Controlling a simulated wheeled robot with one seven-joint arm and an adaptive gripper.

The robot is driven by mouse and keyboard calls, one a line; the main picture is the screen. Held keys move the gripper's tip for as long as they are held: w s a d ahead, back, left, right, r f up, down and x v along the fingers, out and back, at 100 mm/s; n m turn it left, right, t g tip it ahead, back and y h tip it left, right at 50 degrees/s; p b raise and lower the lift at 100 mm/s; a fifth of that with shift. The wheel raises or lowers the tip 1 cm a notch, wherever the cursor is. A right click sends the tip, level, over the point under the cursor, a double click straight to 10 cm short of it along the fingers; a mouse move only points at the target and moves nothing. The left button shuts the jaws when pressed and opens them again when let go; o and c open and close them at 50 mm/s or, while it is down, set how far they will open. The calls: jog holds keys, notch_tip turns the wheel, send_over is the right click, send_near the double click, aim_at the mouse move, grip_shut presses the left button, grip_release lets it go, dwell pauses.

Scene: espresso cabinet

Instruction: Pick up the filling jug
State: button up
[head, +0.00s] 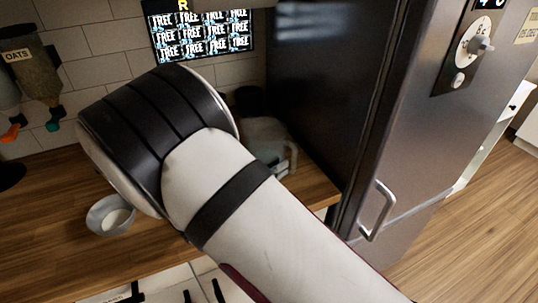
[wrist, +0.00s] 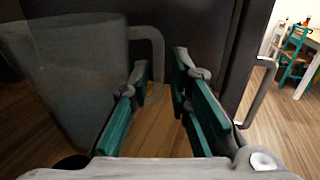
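The filling jug (wrist: 75,80) is a large see-through grey vessel, filling the left of the wrist view. Its handle (wrist: 158,52) sticks out to the right. In the head view the jug (head: 266,135) stands upright on the wooden counter beside the fridge, partly hidden by my arm. My gripper (wrist: 161,68) has teal finger pads spread apart, with nothing clamped between them. The handle's upright bar appears in the gap between the fingertips, nearer the left one. I cannot tell whether it is inside the gap or just beyond.
A dark steel fridge (head: 325,75) stands close on the right, with a bar handle (head: 378,212). A small bowl (head: 110,215) with white contents sits on the counter (head: 50,195) at left. An oats dispenser (head: 35,75) hangs on the tiled wall. Open floor lies right.

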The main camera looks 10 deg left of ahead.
aim_at(293, 155)
jog(key=shift+p+x, duration=0.7)
jog(key=shift+x, duration=3.1)
jog(key=shift+a, duration=0.1)
grip_shut()
